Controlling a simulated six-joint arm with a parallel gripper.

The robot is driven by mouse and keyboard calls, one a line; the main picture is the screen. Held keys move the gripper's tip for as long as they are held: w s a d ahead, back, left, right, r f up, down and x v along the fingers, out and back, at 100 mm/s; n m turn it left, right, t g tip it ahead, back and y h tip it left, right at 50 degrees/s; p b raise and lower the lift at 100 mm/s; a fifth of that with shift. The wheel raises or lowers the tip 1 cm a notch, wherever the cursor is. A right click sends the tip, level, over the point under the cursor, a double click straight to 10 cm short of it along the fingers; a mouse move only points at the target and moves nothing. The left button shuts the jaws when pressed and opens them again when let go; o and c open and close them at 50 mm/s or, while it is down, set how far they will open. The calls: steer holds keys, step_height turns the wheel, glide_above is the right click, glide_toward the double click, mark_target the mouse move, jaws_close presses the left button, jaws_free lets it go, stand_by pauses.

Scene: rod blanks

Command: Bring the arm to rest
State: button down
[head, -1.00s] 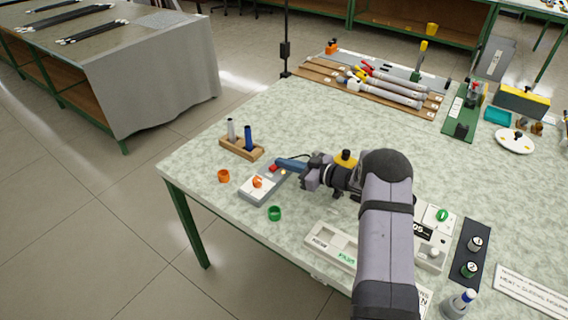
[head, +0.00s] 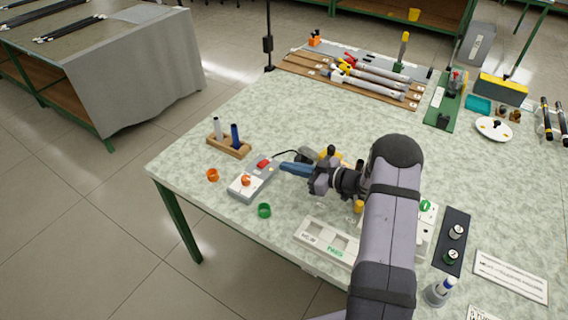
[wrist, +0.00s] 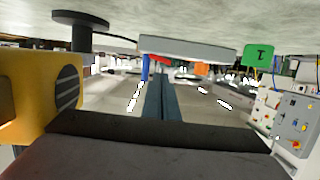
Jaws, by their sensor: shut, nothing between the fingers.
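My gripper (head: 283,167) is shut and empty, its blue fingers pressed together and pointing left above the table. Its fingertips are just right of the grey box with a red switch in the head view; whether they touch it I cannot tell. The blue fingers (wrist: 160,95) also show closed in the middle of the wrist view. My arm reaches in from the lower right of the head view and hides part of the table.
The grey box (head: 240,192) carries an orange ring. A wooden holder (head: 229,148) bears upright tubes. A white tray (head: 312,232) sits in front. The table's middle back (head: 300,115) is clear.

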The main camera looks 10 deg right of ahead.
steer(key=shift+w+d+r, duration=0.25)
steer(key=shift+d+r, duration=0.15)
steer(key=shift+d, duration=0.25)
steer(key=w+d+r+m+t+h+p, duration=0.1)
steer(key=w+d+r+m+h+p, duration=0.15)
steer(key=r+h+p, duration=0.35)
steer(key=s+d+r+m+g+h+b, duration=0.1)
steer(key=s+d+r+m+g+h, duration=0.1)
steer(key=s+r+m+h, duration=0.15)
steer(key=s+a+m+g+h, duration=0.1)
steer(key=s+a+g, duration=0.2)
steer(key=s, duration=0.8)
steer(key=s+a+m+g, duration=0.1)
steer(key=s+a+g, duration=0.2)
steer(key=s, duration=0.8)
steer(key=s+a+m+g+h, duration=0.1)
steer(key=s+a+g, duration=0.25)
steer(key=s, duration=0.75)
step_height(320, 180, down, 14)
steer(key=b, duration=1.4)
steer(key=shift+d+f, duration=0.2)
steer(key=shift+d, duration=0.25)
